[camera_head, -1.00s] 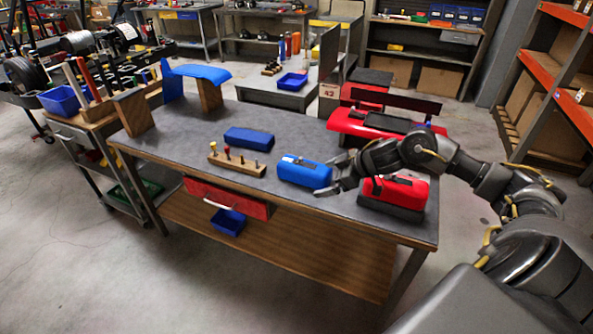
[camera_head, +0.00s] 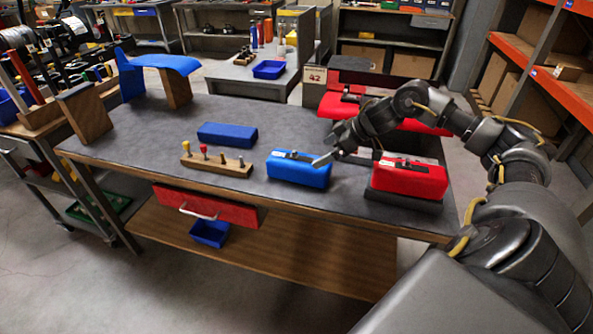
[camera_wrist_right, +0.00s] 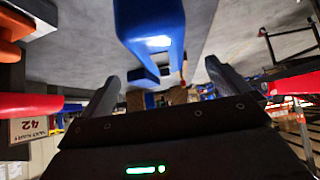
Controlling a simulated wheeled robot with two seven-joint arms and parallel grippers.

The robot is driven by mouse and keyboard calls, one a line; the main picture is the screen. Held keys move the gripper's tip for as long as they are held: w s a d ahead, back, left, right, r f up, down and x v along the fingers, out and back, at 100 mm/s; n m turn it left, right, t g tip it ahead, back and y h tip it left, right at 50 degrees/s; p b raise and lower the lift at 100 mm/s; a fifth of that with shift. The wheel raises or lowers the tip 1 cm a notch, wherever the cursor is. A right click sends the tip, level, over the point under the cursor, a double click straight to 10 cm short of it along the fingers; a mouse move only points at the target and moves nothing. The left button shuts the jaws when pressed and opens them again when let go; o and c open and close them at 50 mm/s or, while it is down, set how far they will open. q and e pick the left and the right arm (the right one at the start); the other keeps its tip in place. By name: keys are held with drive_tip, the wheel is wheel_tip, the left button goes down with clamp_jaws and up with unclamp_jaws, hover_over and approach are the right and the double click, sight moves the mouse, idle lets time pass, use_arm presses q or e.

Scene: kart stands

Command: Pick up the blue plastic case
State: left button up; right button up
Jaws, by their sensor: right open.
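The blue plastic case (camera_head: 300,174) lies on the grey workbench, with a dark latch or handle on its top. My right gripper (camera_head: 334,152) is open, with its fingers by the right end of the case's top. In the right wrist view the blue case (camera_wrist_right: 150,30) shows beyond and between the two spread fingers (camera_wrist_right: 160,85). The fingers hold nothing. Whether a finger touches the case, I cannot tell. My left gripper is not in view.
A red case on a dark base (camera_head: 408,181) stands close right of the blue case. A wooden block with several pegs (camera_head: 217,167) and a flat blue box (camera_head: 227,135) lie left. A red part (camera_head: 350,104) lies behind. The workbench's (camera_head: 130,135) left middle is clear.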

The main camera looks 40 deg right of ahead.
sight(304, 159)
drive_tip(key=shift+w+a, duration=0.15)
drive_tip(key=shift+a, duration=0.15)
drive_tip(key=x, duration=0.4)
drive_tip(key=shift+w+p, duration=0.15)
drive_tip(key=shift+p, duration=0.15)
drive_tip(key=shift+w+a+f, duration=0.15)
drive_tip(key=shift+w+f, duration=0.1)
drive_tip(key=shift+f, duration=0.05)
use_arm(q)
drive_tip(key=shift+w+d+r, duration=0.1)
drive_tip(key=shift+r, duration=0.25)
use_arm(e)
drive_tip(key=p+x, duration=0.1)
drive_tip(key=x, duration=0.4)
drive_tip(key=shift+w, duration=0.25)
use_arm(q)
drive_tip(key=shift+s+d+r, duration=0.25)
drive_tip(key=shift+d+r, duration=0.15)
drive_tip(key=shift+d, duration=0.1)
use_arm(e)
drive_tip(key=c, duration=1.2)
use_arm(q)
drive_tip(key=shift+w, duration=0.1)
use_arm(e)
drive_tip(key=shift+r, duration=0.1)
